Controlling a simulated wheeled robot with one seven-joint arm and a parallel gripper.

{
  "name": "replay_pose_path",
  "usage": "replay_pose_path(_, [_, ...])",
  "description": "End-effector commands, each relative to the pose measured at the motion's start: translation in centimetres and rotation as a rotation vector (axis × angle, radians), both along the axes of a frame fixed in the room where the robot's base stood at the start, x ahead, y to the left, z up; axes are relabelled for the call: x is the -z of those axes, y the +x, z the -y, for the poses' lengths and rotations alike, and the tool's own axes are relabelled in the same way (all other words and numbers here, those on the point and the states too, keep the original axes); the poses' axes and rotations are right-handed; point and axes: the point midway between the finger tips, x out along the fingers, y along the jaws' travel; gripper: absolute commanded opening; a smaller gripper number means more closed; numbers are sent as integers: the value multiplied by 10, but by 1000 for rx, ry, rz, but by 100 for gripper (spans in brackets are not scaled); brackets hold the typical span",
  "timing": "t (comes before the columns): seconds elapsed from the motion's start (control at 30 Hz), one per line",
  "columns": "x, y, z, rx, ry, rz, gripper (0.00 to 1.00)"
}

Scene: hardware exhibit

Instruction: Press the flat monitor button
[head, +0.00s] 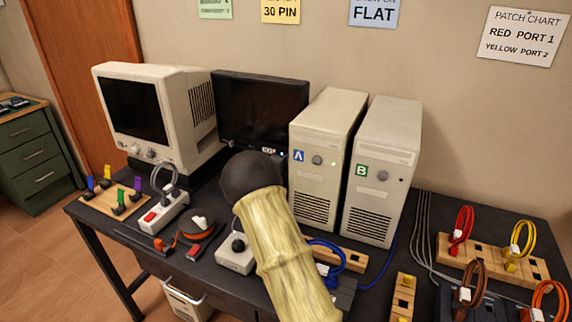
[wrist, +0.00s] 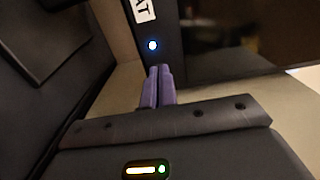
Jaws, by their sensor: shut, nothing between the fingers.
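The flat monitor (head: 262,100) is black with a dark screen and stands between the beige CRT monitor and tower A. In the wrist view its bezel (wrist: 165,20) carries a white label (wrist: 145,9) ending in "AT" and a small round button lit bluish white (wrist: 152,45). My gripper (wrist: 157,68) shows in the wrist view as two purple fingers shut together with nothing between them. The fingertips lie just below the lit button in the picture; a small gap shows, but depth is hard to judge. In the head view my dark wrist hides the fingers.
A beige CRT monitor (head: 185,108) stands to the left, and towers A (head: 322,150) and B (head: 383,165) stand close on the right. A power strip (head: 163,212), a joystick box (head: 235,258) and cable blocks (head: 490,262) lie on the dark table.

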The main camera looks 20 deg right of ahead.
Motion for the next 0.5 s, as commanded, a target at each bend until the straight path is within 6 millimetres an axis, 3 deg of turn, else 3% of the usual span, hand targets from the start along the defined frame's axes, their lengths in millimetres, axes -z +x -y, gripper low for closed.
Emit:
replay_pose_path(0.03, [-8,1,8,6,-11,13,0])
replay_pose_path(0.23, [-9,1,9,8,-15,13,0])
replay_pose_path(0.5, [-7,-14,-10,9,-11,15,0])
